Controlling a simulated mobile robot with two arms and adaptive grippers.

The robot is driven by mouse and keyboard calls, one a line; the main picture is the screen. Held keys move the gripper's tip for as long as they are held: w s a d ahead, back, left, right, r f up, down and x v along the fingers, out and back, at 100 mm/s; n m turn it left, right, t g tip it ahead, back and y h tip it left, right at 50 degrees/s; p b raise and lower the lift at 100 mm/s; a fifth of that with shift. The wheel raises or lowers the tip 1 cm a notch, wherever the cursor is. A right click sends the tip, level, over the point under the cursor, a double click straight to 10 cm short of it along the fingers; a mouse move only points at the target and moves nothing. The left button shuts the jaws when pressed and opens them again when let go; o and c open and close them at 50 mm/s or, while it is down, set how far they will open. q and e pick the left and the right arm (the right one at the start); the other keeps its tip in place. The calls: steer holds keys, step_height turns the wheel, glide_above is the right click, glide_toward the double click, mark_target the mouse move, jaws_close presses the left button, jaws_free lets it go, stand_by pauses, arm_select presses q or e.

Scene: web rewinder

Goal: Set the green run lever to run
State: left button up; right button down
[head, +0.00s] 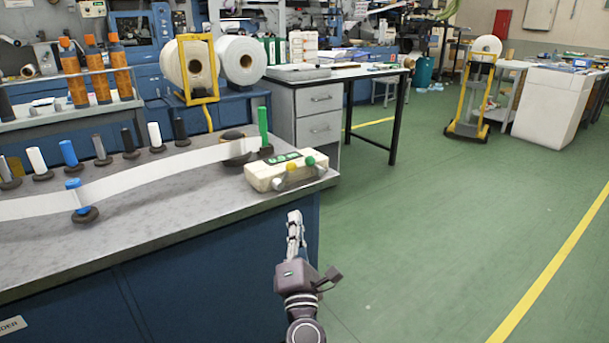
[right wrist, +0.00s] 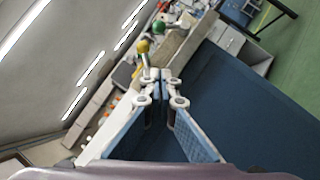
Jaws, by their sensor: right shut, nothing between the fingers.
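The cream control box (head: 280,170) sits on the near right corner of the grey bench. A green-knobbed lever (head: 310,161) stands at its right end, with a yellow-knobbed lever (head: 292,168) just left of it. My right gripper (head: 294,217) is shut and empty, below the box in the picture and apart from both knobs. In the right wrist view, the closed fingertips (right wrist: 160,74) lie just below the yellow knob (right wrist: 143,46), and the green knob (right wrist: 158,27) shows beyond it. The lever markings are too small to read. My left gripper is out of view.
A white web (head: 150,176) runs across the bench (head: 140,220) past several upright posts. A green post (head: 263,128) stands behind the box. A grey drawer table (head: 320,100) is beyond.

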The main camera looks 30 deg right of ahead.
mark_target(295, 188)
steer(key=shift+s+d+r, duration=0.1)
steer(key=shift+s+r, duration=0.1)
steer(key=shift+r, duration=0.05)
steer(key=x, duration=1)
steer(key=shift+s+r+p, duration=0.1)
steer(key=shift+p, duration=0.25)
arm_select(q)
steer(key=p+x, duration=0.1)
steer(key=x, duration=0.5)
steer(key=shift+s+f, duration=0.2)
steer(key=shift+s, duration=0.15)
arm_select(e)
steer(key=shift+w+d+r, duration=0.25)
steer(key=shift+d+r, duration=0.3)
steer(key=shift+d, duration=0.3)
steer(key=shift+w+d+r, duration=0.2)
steer(key=shift+d+r, duration=0.3)
steer(key=shift+d, duration=0.35)
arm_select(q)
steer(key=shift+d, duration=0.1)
arm_select(e)
steer(key=shift+w, duration=0.1)
